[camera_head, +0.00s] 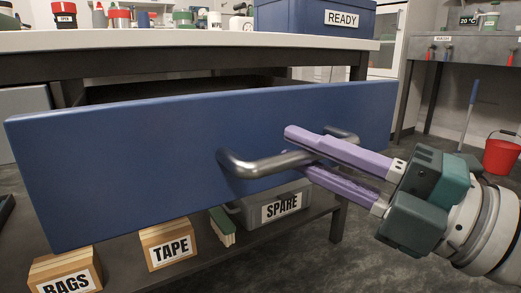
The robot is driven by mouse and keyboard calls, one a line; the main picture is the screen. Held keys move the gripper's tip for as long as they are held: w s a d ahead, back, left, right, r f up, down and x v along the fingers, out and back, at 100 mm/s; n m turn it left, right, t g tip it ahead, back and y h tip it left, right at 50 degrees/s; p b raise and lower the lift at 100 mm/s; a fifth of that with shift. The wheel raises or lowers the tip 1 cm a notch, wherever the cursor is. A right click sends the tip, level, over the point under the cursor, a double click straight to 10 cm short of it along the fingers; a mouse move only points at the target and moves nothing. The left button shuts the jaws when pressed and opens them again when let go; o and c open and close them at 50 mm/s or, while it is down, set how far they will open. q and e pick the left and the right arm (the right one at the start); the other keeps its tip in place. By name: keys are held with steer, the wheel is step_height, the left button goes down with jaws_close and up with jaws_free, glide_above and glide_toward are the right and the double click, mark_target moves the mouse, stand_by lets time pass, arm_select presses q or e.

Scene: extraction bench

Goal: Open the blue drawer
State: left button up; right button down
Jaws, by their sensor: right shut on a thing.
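The blue drawer (130,150) is under the white bench top, its wide front facing me. A dark gap shows above and behind the front, so it stands out from the bench frame. A grey metal bar handle (255,166) sits at the middle of the front. My right gripper (300,153) reaches in from the right, with its purple fingers shut on the handle's right part, one finger above the bar and one below. The drawer's inside is mostly hidden. My left gripper is not in view.
Wooden boxes labelled BAGS (65,273) and TAPE (168,243), a brush (222,226) and a grey SPARE bin (272,205) are on the lower shelf. A blue READY box (300,18) stands on the bench top (180,38). A red bucket (502,155) is at the far right.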

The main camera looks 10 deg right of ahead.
steer(key=c, duration=0.8)
jaws_free()
steer(key=p+v, duration=0.2)
steer(key=v, duration=0.8)
steer(key=shift+p, duration=0.3)
